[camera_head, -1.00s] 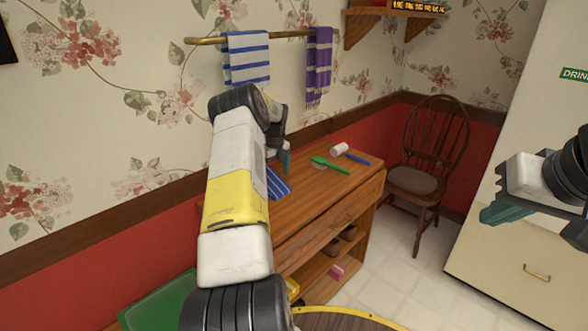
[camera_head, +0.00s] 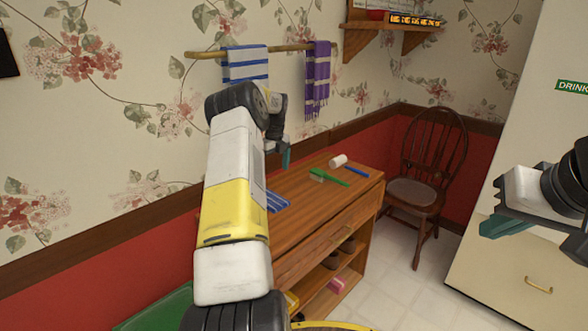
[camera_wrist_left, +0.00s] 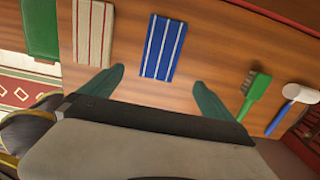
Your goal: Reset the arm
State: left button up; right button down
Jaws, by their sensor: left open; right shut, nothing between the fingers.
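My left arm reaches up from the bottom of the head view, and its gripper (camera_head: 284,155) hangs over the wooden cabinet. In the left wrist view my left gripper (camera_wrist_left: 160,92) has its two green fingers wide apart, with nothing between them. A folded blue and white striped cloth (camera_wrist_left: 163,47) lies on the cabinet top just beyond the fingertips; it also shows in the head view (camera_head: 277,201). My right gripper (camera_head: 488,228) is at the right edge of the head view, shut and empty, in front of the pale fridge.
On the wooden cabinet (camera_head: 312,213) lie a green brush (camera_head: 330,178), a white-headed mallet (camera_head: 339,161) with a blue handle and a beige striped cloth (camera_wrist_left: 94,32). Towels (camera_head: 246,66) hang on a wall rail. A wooden chair (camera_head: 420,190) stands beyond the cabinet, with clear floor in front.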

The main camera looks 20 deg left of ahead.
pick_arm(q)
jog(key=s+d+r+n+t, duration=0.2)
jog(key=s+d+r+n, duration=0.2)
jog(key=s+d+r, duration=0.5)
jog(key=s+d+r+n+t, duration=0.1)
jog(key=s+d+r+n, duration=0.3)
jog(key=d+r, duration=0.6)
jog(key=s+d+n+t+h, duration=0.1)
jog(key=s+d+n, duration=0.2)
jog(key=s, duration=0.6)
jog(key=s+d+r+n+t+h, duration=0.1)
jog(key=s+d+n, duration=0.2)
jog(key=s+n, duration=0.3)
jog(key=s+d+r+n+t+h, duration=0.1)
jog(key=s+d+n, duration=0.2)
jog(key=s, duration=0.8)
jog(key=shift+s+n, duration=0.35)
jog(key=shift+n, duration=0.65)
